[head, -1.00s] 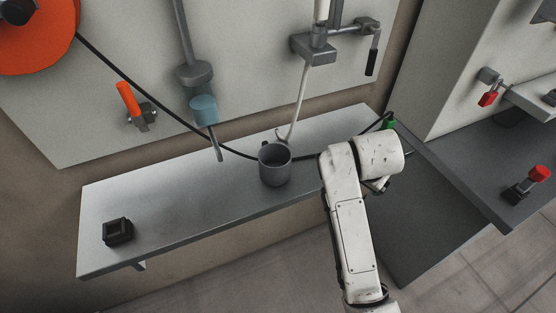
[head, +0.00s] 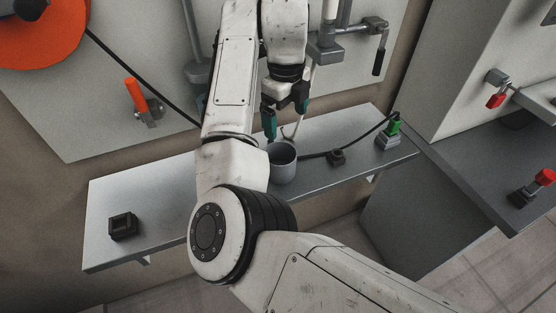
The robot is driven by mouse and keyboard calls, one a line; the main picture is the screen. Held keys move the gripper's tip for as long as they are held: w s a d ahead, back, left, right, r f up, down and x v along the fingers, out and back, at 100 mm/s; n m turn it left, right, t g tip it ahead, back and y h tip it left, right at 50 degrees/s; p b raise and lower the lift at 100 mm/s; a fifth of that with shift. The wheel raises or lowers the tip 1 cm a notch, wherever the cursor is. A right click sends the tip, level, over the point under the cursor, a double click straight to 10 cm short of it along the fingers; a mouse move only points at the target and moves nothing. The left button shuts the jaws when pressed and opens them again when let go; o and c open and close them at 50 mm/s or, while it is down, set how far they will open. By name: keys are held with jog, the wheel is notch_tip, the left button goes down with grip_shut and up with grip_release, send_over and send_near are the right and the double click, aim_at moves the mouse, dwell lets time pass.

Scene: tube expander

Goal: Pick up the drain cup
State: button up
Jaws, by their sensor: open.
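The drain cup (head: 283,170) is a grey, open-topped cup standing upright on the pale metal shelf (head: 165,205). My gripper (head: 286,122) hangs just above and behind the cup's rim, with its dark and teal fingers pointing down. The fingers are apart and hold nothing. One teal finger appears close to the cup's left rim; I cannot tell whether it touches. My arm covers part of the shelf to the cup's left.
A small black square holder (head: 122,227) sits on the shelf's left end. An orange lever (head: 136,95) and pipework (head: 325,45) are on the back panel.

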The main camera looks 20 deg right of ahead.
aim_at(277, 146)
jog(key=shift+m, duration=0.3)
jog(key=f+p, duration=0.1)
jog(key=f, duration=0.2)
jog(key=a+f, duration=0.1)
jog(key=f, duration=0.2)
jog(key=a+f+p, duration=0.1)
jog(key=f, duration=0.2)
jog(key=shift+w+a+f+p, duration=0.1)
jog(key=shift+w+f+p, duration=0.15)
jog(key=shift+f+p, duration=0.05)
jog(key=c, duration=1.3)
